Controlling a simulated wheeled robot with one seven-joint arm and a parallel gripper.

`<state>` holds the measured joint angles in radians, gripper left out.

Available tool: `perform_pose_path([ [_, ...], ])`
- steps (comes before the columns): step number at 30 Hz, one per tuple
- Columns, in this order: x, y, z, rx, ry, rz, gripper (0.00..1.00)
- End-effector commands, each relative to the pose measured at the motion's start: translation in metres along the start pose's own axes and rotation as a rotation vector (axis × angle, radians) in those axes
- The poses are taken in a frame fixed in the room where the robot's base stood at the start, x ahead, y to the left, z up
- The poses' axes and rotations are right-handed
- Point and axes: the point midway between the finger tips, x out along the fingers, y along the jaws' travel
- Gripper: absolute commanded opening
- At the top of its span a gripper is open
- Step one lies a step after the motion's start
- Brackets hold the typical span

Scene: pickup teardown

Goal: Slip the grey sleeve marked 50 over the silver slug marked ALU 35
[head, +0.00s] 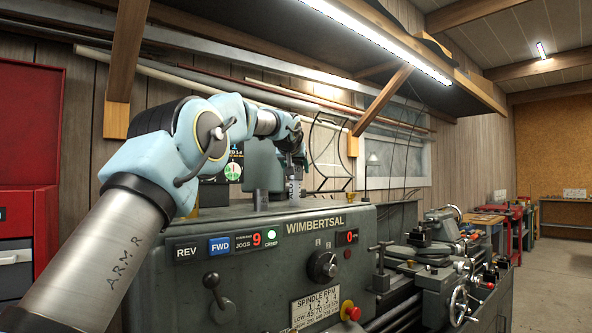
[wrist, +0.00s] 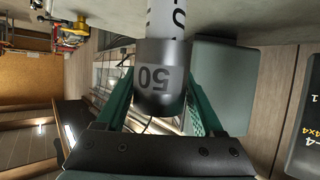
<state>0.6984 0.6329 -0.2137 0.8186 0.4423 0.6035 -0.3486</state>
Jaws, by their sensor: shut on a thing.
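The grey sleeve (wrist: 160,80), with a dark 50 on its side, is between the green fingers of my gripper (wrist: 160,108) in the wrist view. The silver slug (wrist: 166,20) shows beyond the sleeve's far rim, in line with it. Only part of the slug's dark lettering shows. I cannot tell how far the slug is inside the sleeve. In the head view my gripper (head: 292,160) points down, directly above the slug (head: 295,189), which stands upright on the lathe's headstock (head: 270,228). The sleeve is hard to make out there.
A grey-green block (head: 262,165) stands close to the left of my gripper; it also shows in the wrist view (wrist: 222,75). A wire-framed round guard (head: 330,150) rises to the right.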

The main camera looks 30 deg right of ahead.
Motion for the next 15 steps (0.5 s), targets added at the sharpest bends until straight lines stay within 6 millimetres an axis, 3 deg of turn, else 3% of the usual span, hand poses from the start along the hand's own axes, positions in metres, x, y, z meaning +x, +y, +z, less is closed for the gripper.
perform_pose_path([
  [1,0.004,0.001,0.009,0.0,-0.008,0.0,0.0],
  [15,0.015,0.0,0.032,0.001,-0.006,-0.001,0.0],
])
